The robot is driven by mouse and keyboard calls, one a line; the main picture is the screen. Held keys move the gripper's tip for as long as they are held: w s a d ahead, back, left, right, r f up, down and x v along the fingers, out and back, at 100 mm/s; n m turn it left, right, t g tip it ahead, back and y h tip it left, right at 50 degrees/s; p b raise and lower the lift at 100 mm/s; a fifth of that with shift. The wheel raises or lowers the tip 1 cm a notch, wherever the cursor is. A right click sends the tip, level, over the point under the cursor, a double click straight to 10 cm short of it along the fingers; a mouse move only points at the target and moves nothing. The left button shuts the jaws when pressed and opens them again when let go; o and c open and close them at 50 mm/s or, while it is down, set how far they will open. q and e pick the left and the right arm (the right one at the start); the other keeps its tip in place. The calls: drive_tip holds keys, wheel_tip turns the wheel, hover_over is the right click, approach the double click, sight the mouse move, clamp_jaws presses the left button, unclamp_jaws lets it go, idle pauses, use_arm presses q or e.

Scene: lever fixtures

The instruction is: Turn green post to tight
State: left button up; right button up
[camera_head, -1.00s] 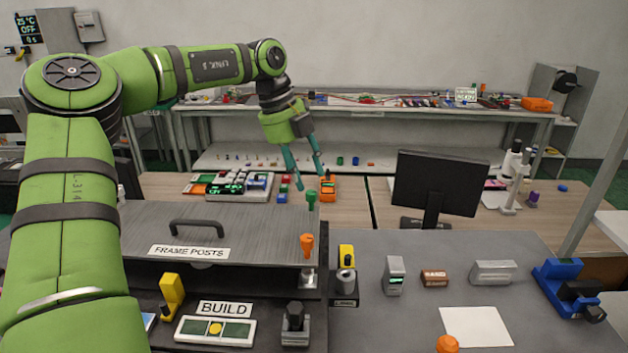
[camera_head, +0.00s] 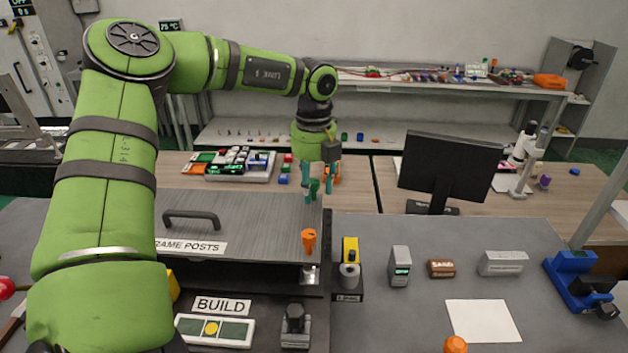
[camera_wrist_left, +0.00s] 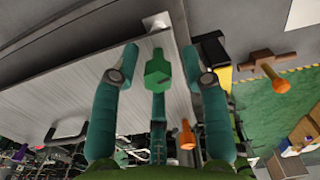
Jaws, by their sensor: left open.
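The green post (camera_head: 314,187) stands near the far right end of the grey panel labelled FRAME POSTS (camera_head: 190,247). In the left wrist view its green head (camera_wrist_left: 158,70) shows between my two fingers, with a gap on each side. My left gripper (camera_head: 318,197) is open, pointing down with one teal finger on either side of the post. It also shows in the left wrist view (camera_wrist_left: 159,52). I cannot tell if a finger touches the post. No tight marking can be read. My right gripper is not in view.
An orange post (camera_head: 308,240) stands at the panel's near right corner, close to the green one. A dark handle (camera_head: 191,217) rises from the panel. A yellow-and-grey fixture (camera_head: 349,263) stands to the right. A monitor (camera_head: 448,170) is farther right.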

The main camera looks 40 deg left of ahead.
use_arm(q)
drive_tip(key=shift+s, duration=0.1)
clamp_jaws()
drive_tip(key=shift+a, duration=0.1)
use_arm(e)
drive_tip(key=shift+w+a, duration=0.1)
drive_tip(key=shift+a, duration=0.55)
use_arm(q)
drive_tip(key=shift+f, duration=0.1)
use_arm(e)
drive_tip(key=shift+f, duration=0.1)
